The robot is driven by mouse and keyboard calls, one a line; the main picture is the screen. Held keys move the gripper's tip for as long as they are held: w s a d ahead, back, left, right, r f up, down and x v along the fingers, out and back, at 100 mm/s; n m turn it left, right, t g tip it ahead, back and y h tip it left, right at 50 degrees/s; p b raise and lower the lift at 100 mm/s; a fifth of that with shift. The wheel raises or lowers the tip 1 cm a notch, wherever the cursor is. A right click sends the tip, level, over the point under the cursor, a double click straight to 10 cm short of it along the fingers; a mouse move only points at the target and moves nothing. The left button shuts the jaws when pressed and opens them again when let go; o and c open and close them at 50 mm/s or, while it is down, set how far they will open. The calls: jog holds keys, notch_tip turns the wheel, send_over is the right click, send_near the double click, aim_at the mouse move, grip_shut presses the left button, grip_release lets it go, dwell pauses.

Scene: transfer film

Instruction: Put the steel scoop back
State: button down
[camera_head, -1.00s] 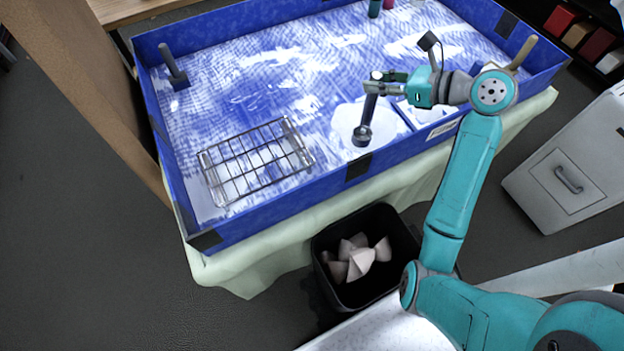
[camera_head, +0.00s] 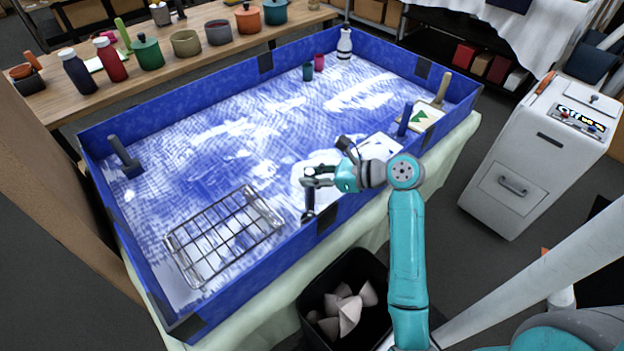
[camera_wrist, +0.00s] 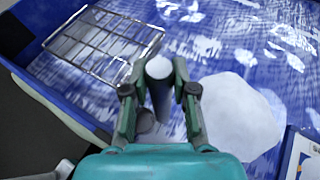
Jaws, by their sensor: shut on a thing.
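My gripper (camera_head: 311,179) is shut on the steel scoop (camera_head: 309,203), a dark grey tool hanging roughly upright below the fingers. In the wrist view the scoop's pale round handle end (camera_wrist: 159,68) sits between the two fingers, and part of a darker rounded piece shows below it, mostly hidden by the left finger. The scoop is over the near side of the blue-walled tray (camera_head: 250,270), close to its front wall. I cannot tell whether it touches the tray floor.
A wire rack (camera_head: 206,212) lies in the tray left of the scoop. A white round patch (camera_wrist: 240,115) is beside the gripper. A dark bin (camera_head: 372,325) with pale scraps stands in front. A blue upright object (camera_head: 405,119) and wooden-handled tool (camera_head: 442,90) are at right.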

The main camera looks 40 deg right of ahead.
jog(key=shift+f, duration=0.65)
jog(key=c, duration=0.9)
grip_release()
jog(key=shift+f, duration=0.15)
jog(key=v, duration=1.2)
jog(key=shift+r, duration=0.2)
